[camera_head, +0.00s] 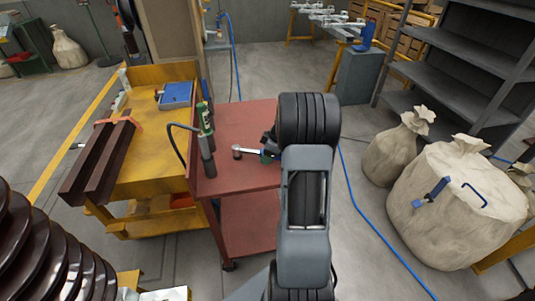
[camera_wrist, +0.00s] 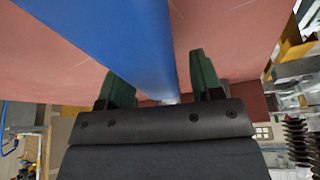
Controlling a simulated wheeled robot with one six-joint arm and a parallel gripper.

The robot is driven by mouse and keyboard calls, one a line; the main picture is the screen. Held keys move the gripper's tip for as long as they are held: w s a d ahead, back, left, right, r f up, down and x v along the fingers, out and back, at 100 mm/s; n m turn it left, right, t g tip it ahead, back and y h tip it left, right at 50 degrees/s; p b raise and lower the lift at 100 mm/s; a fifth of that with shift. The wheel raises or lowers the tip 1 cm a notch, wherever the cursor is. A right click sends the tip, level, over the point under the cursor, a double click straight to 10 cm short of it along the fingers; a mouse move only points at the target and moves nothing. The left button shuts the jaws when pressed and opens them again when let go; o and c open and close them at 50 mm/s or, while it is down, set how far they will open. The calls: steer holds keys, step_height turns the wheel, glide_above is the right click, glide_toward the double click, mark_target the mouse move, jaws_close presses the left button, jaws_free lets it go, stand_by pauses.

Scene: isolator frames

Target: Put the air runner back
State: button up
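A small silver tool with a round dark head (camera_head: 237,153), which looks like the air runner, lies on the top of the red cart (camera_head: 258,117) in the head view. My gripper (camera_head: 268,153) is at the tool's right end, low over the cart top and partly hidden by my arm. In the wrist view a long blue body (camera_wrist: 125,35), which looks like part of the tool, runs down between the two green fingers of my gripper (camera_wrist: 162,82). The fingers are apart. A narrow gap shows beside the right finger; contact at the left finger is unclear.
A green and grey tool (camera_head: 206,135) stands upright at the cart's left side, with a dark hose. A yellow bench (camera_head: 150,160) with a blue case (camera_head: 175,95) is left of the cart. Large sacks (camera_head: 450,205) stand right; a blue hose (camera_head: 372,225) crosses the floor.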

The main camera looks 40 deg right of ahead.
steer(key=shift+r, duration=0.1)
steer(key=v, duration=1.1)
steer(key=shift+r+p, duration=0.1)
steer(key=shift+p, duration=0.25)
steer(key=shift+a+r, duration=0.15)
steer(key=shift+r, duration=0.1)
steer(key=s+a+r+m+g+h, duration=0.1)
steer(key=a+m, duration=0.1)
steer(key=a, duration=0.5)
steer(key=s+a+r+m, duration=0.1)
steer(key=s+a+r, duration=0.1)
steer(key=a, duration=0.5)
steer(key=s+a+f+m+h, duration=0.2)
steer(key=s+a+m, duration=0.3)
steer(key=s+a, duration=0.5)
steer(key=a, duration=0.2)
steer(key=shift+s+a+f+t, duration=0.25)
steer(key=shift+a+t, duration=0.05)
steer(key=shift+a, duration=0.05)
